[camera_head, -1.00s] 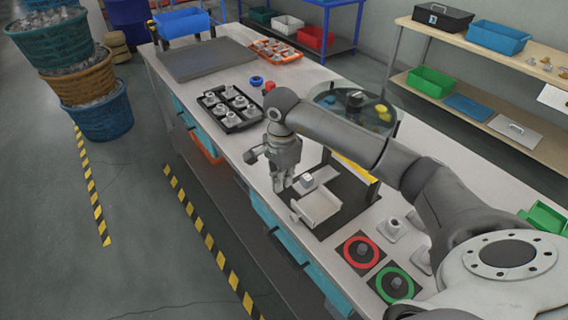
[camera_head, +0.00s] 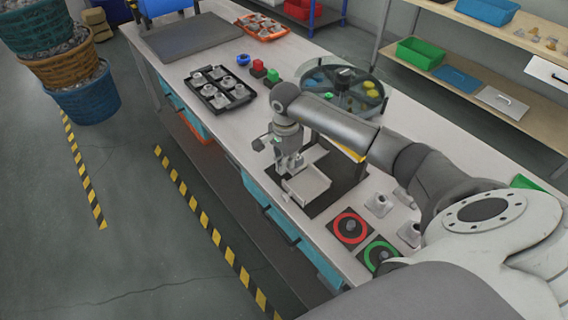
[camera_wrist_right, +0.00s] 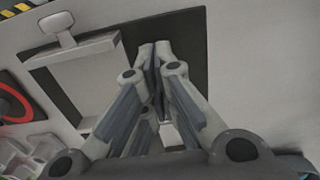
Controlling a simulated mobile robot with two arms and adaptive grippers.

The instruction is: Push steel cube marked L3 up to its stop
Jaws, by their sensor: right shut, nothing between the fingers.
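The small steel cube (camera_head: 299,161) sits behind the pale grey tray (camera_head: 308,185), on the dark base plate (camera_head: 338,193). Its marking is too small to read. My right gripper (camera_head: 284,170) is shut and empty, pointing down beside the cube on its left, close to it; I cannot tell if they touch. In the right wrist view, the shut fingers (camera_wrist_right: 154,48) are over the dark plate (camera_wrist_right: 185,60), with the tray (camera_wrist_right: 72,82) and its knobbed handle (camera_wrist_right: 80,42) to their left. A light patch shows between the finger links, unclear. My left gripper is out of view.
A black rack (camera_head: 222,90) of metal parts stands farther back. A round clear-topped container (camera_head: 342,90) stands behind my arm. Red-ringed (camera_head: 350,228) and green-ringed pads lie in front.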

